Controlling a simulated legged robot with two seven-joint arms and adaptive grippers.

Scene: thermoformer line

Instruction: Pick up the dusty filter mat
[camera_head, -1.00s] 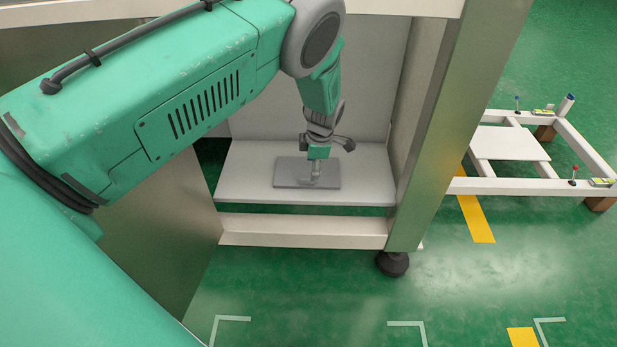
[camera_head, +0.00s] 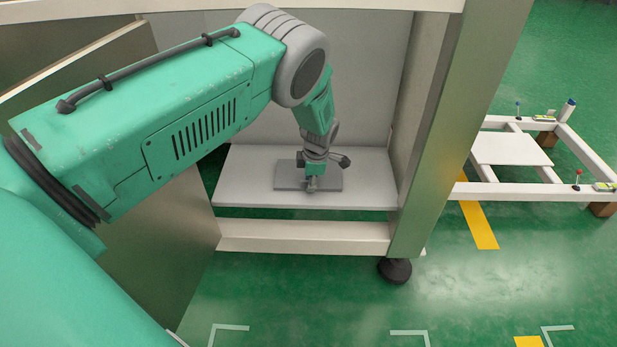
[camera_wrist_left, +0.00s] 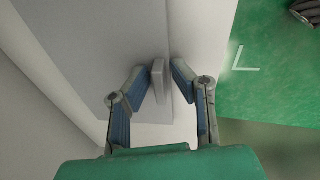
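The filter mat (camera_head: 332,182) is a flat grey rectangle lying on the pale shelf (camera_head: 240,180) inside the open cabinet. My left gripper (camera_head: 312,187) points down at the middle of the mat and hides part of it. In the left wrist view my left gripper (camera_wrist_left: 160,75) is open, with its two blue-grey pads apart. A small pale upright tab (camera_wrist_left: 158,76) stands between the pads, closer to the left one. I cannot tell whether a pad touches it. My right gripper is not in view.
A cabinet post (camera_head: 430,150) stands right of the shelf, with a black foot (camera_head: 395,270) below it. An open metal door panel (camera_head: 155,240) is at the left, beneath my arm. A white frame (camera_head: 525,190) stands on the green floor at the right.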

